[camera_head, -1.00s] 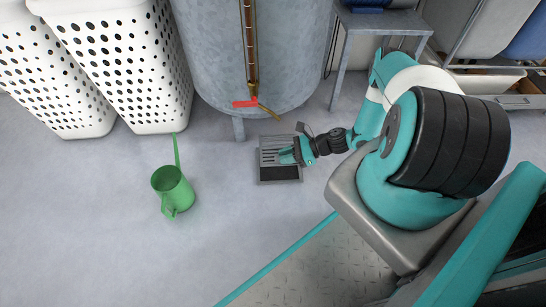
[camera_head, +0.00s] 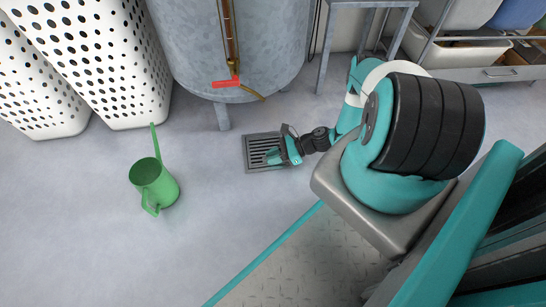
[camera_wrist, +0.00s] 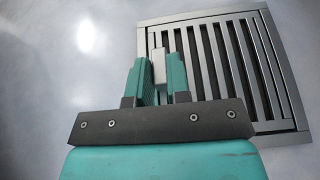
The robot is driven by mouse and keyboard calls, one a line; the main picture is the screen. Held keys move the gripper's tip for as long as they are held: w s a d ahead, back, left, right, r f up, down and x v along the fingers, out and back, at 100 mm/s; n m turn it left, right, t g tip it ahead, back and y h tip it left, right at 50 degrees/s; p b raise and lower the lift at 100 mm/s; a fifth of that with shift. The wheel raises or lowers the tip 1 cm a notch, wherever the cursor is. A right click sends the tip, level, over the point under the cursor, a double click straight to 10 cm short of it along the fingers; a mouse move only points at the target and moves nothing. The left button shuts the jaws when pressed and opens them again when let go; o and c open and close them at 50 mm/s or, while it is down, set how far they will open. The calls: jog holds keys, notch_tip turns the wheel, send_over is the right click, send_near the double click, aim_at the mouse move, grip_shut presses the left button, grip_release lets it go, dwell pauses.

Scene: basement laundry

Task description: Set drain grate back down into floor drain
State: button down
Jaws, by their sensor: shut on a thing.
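The grey slatted drain grate (camera_head: 260,146) lies within the square frame of the floor drain (camera_head: 247,158). In the wrist view the grate (camera_wrist: 228,55) looks roughly flush inside the drain's rim (camera_wrist: 283,70), and no wide dark opening shows. My gripper (camera_head: 282,152) reaches in from the right over the grate. In the wrist view my gripper (camera_wrist: 159,78) is shut on a small upright grey tab at the grate's near left side. My fingers and wrist hide part of the grate and its near edge.
A green watering can (camera_head: 154,184) stands on the floor to the left. White perforated baskets (camera_head: 105,60) stand at the back left. A grey tank (camera_head: 250,60) on legs, with a red-handled valve (camera_head: 228,82), rises behind the drain.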

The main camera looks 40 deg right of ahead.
jog(key=shift+f, duration=0.15)
jog(key=c, duration=1.1)
grip_release()
jog(key=shift+s+d+r+p, duration=0.1)
jog(key=shift+d+r+p, duration=0.1)
jog(key=shift+r+p, duration=0.2)
jog(key=p+v, duration=0.3)
jog(key=v, duration=0.8)
jog(key=shift+f, duration=0.1)
jog(key=shift+s+d, duration=0.15)
jog(key=shift+s, duration=0.05)
